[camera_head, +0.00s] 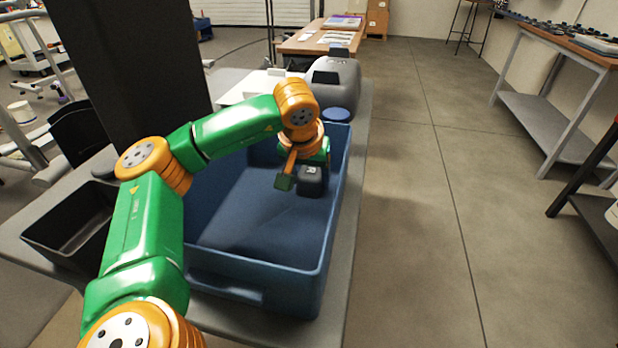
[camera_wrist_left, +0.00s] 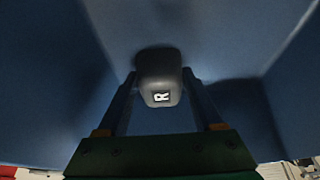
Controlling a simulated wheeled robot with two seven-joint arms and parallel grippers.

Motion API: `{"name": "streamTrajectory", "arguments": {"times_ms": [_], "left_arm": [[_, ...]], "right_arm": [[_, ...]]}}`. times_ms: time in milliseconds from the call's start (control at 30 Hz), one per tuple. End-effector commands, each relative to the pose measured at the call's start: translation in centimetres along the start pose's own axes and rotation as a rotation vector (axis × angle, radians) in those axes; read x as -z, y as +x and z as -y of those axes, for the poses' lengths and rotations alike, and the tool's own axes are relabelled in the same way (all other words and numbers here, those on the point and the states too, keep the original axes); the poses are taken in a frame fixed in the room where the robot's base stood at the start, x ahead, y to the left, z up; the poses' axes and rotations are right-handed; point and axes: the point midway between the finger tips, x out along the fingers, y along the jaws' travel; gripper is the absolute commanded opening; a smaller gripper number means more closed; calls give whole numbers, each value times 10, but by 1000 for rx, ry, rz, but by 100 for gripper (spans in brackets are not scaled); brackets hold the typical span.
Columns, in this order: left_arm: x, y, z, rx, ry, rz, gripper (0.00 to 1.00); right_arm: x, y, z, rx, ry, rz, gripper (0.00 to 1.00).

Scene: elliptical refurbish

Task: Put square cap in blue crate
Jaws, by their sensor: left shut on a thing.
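The square cap is a dark grey block with rounded edges and a white letter R. In the head view the square cap (camera_head: 312,180) is inside the blue crate (camera_head: 266,280), near its far right corner. My left gripper (camera_head: 299,181) reaches down into the crate and is shut on the cap. In the left wrist view the cap (camera_wrist_left: 160,80) sits between the two fingers of my left gripper (camera_wrist_left: 160,82), close to the crate's blue surface (camera_wrist_left: 215,35). I cannot tell whether the cap touches the crate floor. My right gripper is not in view.
The crate stands on a grey table (camera_head: 357,160). A black bin (camera_head: 75,225) is to its left. A grey rounded case (camera_head: 335,85) and a blue round object (camera_head: 336,114) are beyond the crate. Open floor lies to the right. The rest of the crate looks empty.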

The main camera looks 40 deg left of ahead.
Motion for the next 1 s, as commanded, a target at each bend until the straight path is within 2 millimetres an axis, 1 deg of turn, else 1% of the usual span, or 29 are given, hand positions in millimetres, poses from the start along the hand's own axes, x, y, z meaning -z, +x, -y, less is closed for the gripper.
{"name": "streamTrajectory", "arguments": {"times_ms": [167,200,267,300,567,667,767,800,867,900,1000], "left_arm": [[-1,3,0,0,0,0,15],[-1,3,0,0,0,0,76],[-1,2,0,0,0,0,92],[-1,2,0,0,0,0,98],[0,1,0,0,0,0,98],[2,-10,0,-1,1,-2,98],[3,-36,-1,-3,3,-4,98],[3,-49,-1,-4,2,-5,98],[3,-67,-1,-3,2,-5,98],[3,-78,-1,-3,2,-4,98],[3,-102,-1,-2,3,-3,98]], "right_arm": [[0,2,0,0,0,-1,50],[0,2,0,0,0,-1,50],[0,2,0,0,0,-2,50],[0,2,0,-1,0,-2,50],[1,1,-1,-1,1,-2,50],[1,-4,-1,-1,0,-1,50],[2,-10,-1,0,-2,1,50],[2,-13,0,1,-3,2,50],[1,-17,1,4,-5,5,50],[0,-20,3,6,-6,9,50],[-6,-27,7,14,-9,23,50]]}}
